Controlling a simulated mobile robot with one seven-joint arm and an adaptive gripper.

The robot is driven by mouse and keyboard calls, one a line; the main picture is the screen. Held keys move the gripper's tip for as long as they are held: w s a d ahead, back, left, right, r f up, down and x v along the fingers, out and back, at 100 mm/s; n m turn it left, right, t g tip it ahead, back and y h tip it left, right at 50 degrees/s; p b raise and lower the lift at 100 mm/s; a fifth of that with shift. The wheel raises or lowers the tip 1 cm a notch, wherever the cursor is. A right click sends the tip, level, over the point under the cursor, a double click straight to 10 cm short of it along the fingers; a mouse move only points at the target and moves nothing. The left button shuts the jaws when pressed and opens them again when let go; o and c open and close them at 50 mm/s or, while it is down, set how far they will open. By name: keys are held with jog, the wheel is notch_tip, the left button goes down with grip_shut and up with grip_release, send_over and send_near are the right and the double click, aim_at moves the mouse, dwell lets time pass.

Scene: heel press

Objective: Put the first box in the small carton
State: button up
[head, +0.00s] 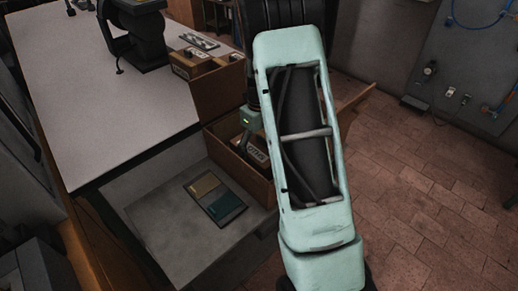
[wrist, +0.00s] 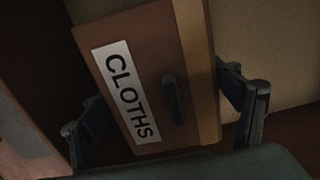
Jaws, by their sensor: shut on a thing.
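A brown box with a tan strip and a white label reading CLOTHS (wrist: 120,85) fills the middle of the wrist view. My gripper (wrist: 165,115) is shut on it, with one dark finger on each side. In the head view, the held box (head: 255,153) shows within the open top of a brown carton (head: 256,189). The carton's flaps stand out to the sides. I cannot tell whether the box touches the carton's floor. My arm hides the carton's right part and most of my gripper.
Small brown boxes (head: 198,63) stand on the white table (head: 130,110), behind the raised flap. A dark machine (head: 140,35) stands at the table's back. A flat tan and teal panel (head: 216,200) lies on the grey surface left of the carton. Brick floor (head: 420,220) is clear at right.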

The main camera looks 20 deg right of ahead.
aim_at(259, 145)
jog(key=o, duration=1.5)
jog(key=shift+f, duration=0.15)
jog(key=shift+o, duration=0.2)
notch_tip(259, 145, up, 13)
jog(key=shift+f, duration=0.2)
